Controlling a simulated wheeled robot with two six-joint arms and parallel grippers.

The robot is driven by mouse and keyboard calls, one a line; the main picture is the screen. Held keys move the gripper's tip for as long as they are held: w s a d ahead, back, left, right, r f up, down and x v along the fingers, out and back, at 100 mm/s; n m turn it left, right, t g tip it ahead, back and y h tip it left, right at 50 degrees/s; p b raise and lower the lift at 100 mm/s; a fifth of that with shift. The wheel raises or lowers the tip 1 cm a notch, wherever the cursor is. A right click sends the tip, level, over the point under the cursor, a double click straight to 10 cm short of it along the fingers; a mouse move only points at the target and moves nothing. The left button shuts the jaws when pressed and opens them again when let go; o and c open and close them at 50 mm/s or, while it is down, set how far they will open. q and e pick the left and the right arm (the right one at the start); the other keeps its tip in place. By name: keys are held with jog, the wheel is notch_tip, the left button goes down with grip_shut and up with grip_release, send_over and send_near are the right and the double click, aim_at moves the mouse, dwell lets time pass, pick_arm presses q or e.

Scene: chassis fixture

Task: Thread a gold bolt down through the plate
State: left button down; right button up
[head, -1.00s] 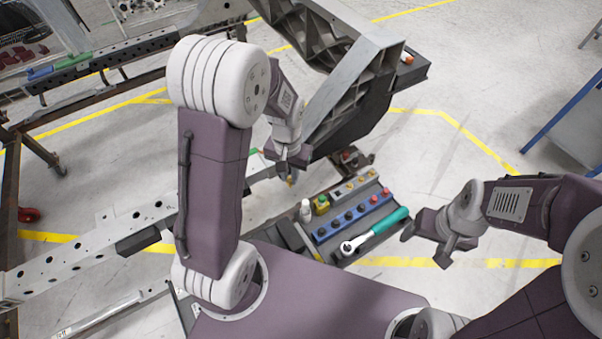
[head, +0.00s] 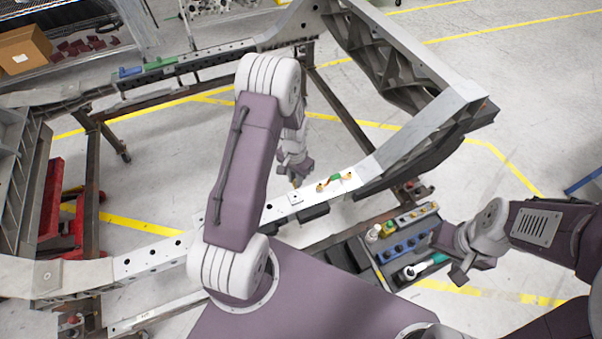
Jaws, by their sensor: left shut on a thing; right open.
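My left gripper (head: 295,174) points down near the middle of the picture, shut on a small gold bolt (head: 295,184) that shows only as a tip below the fingers. The bolt appears over or just behind the light beam of the chassis frame; its height above it is hard to judge. A bright plate section (head: 303,208) of this beam lies just below and right of the gripper, with gold pieces (head: 322,187) and a green piece (head: 335,178) on it. My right gripper (head: 447,261) is open and empty at the right, beside the tool tray.
A dark tool tray (head: 385,278) holds blue holders (head: 405,247) with several bolts, a small bottle (head: 372,234) and a green-handled ratchet (head: 425,266). The large chassis frame (head: 440,110) rises behind. Open floor lies inside the frame.

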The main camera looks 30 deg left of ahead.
pick_arm(q)
jog(key=shift+a+f, duration=0.15)
jog(key=shift+a, duration=0.15)
jog(key=shift+d+f+b, duration=0.15)
jog(key=shift+f+b, duration=0.65)
jog(key=shift+b, duration=0.1)
notch_tip(320, 180, down, 3)
jog(key=shift+b, duration=1.2)
jog(key=shift+f, duration=0.1)
jog(key=shift+f, duration=0.1)
jog(key=shift+f+b, duration=0.5)
jog(key=shift+f, duration=0.05)
jog(key=shift+f+b, duration=0.5)
jog(key=shift+f, duration=0.2)
jog(key=shift+f, duration=0.15)
